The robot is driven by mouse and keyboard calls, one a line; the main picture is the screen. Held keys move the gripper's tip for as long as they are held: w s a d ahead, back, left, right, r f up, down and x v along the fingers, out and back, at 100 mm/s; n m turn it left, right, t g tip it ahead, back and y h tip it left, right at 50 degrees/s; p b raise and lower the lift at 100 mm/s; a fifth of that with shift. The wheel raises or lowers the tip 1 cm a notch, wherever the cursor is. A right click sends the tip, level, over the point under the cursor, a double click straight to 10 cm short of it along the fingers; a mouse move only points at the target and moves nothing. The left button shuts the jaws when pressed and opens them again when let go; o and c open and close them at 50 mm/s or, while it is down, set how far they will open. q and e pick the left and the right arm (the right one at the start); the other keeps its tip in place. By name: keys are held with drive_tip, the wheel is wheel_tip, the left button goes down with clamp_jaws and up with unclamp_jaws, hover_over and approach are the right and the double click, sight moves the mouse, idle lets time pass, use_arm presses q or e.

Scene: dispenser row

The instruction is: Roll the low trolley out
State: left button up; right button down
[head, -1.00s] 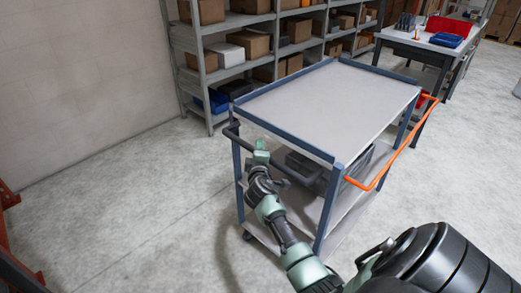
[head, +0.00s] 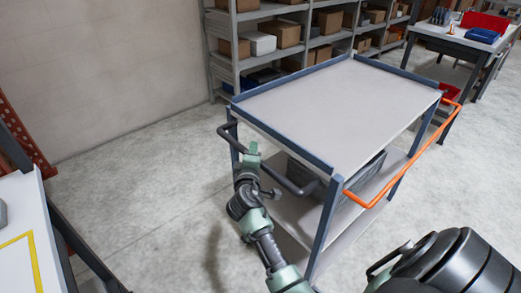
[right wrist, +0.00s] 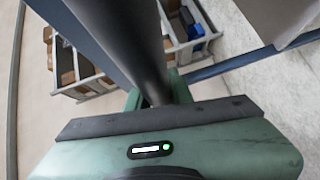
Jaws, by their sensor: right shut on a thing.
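The trolley (head: 335,105) has a grey top, a lower deck, blue posts and edges, a dark handle bar (head: 295,186) on its near-left end and an orange handle (head: 448,147) at the right. My right gripper (head: 251,158) is shut on the dark handle bar, near its left part. In the right wrist view the dark bar (right wrist: 150,50) runs up from between the jaws (right wrist: 158,95). The trolley's wheels are out of view. My left gripper is not in view.
A shelf rack (head: 228,50) with boxes stands behind the trolley. A workbench (head: 465,38) with a red bin stands at the back right. A white table (head: 30,205) with a yellow line is at the near left. Bare floor (head: 150,170) lies left of the trolley.

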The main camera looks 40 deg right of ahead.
drive_tip(key=shift+a, duration=0.4)
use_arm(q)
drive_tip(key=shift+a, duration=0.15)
use_arm(e)
drive_tip(key=c, duration=1.3)
unclamp_jaws()
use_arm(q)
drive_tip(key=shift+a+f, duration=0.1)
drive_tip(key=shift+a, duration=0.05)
use_arm(e)
drive_tip(key=shift+o, duration=0.2)
drive_tip(key=shift+w+a, duration=0.1)
